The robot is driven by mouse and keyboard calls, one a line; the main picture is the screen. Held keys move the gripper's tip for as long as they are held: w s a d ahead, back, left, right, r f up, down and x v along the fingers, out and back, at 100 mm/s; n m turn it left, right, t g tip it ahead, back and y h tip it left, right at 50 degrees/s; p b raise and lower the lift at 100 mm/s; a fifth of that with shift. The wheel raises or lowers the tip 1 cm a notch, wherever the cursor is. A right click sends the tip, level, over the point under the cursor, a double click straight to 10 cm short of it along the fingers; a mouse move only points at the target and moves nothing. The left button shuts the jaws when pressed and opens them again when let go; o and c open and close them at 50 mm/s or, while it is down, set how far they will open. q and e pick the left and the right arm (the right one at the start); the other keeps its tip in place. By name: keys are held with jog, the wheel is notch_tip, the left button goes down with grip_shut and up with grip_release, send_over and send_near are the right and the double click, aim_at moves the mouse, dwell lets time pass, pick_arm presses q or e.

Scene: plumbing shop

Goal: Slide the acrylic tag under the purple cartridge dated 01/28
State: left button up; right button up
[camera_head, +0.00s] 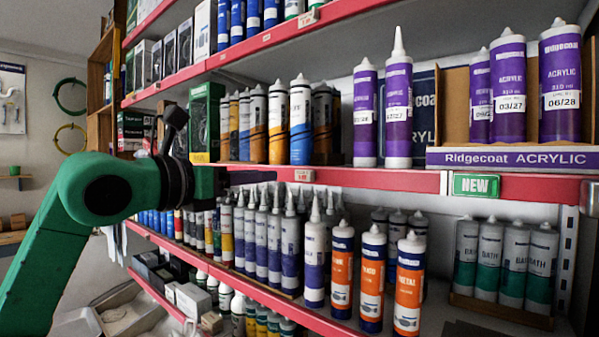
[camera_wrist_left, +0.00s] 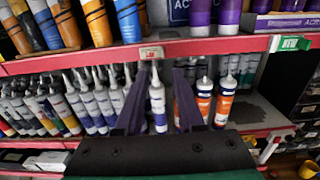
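A small white price tag (camera_head: 303,175) with red print sits on the red shelf rail; it also shows in the left wrist view (camera_wrist_left: 151,53). I cannot read whether it says acrylic. Two purple cartridges (camera_head: 365,115) (camera_head: 398,108) stand upright above the rail, right of the tag; their dates are too small to read surely. Boxed purple cartridges farther right show 03/27 (camera_head: 510,90) and 06/28 (camera_head: 560,80). My left gripper (camera_head: 265,178) is at rail height, left of the tag. In the left wrist view its fingers (camera_wrist_left: 161,78) are apart and empty. My right gripper is not in view.
A green NEW sign (camera_head: 476,186) hangs on the rail at right, below the purple ACRYLIC display box (camera_head: 510,158). Blue and orange cartridges (camera_head: 300,120) stand on the shelf left of the purple ones. Pointed tubes (camera_head: 290,245) crowd the shelf below the rail.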

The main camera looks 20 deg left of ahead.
aim_at(308, 172)
pick_arm(q)
jog(key=p+x, duration=0.5)
jog(key=x, duration=0.7)
jog(key=shift+w+d+r, duration=0.1)
jog(key=shift+d+r, duration=0.05)
jog(key=shift+d, duration=0.05)
jog(key=shift+w+d, duration=0.2)
jog(key=shift+d, duration=0.15)
grip_shut()
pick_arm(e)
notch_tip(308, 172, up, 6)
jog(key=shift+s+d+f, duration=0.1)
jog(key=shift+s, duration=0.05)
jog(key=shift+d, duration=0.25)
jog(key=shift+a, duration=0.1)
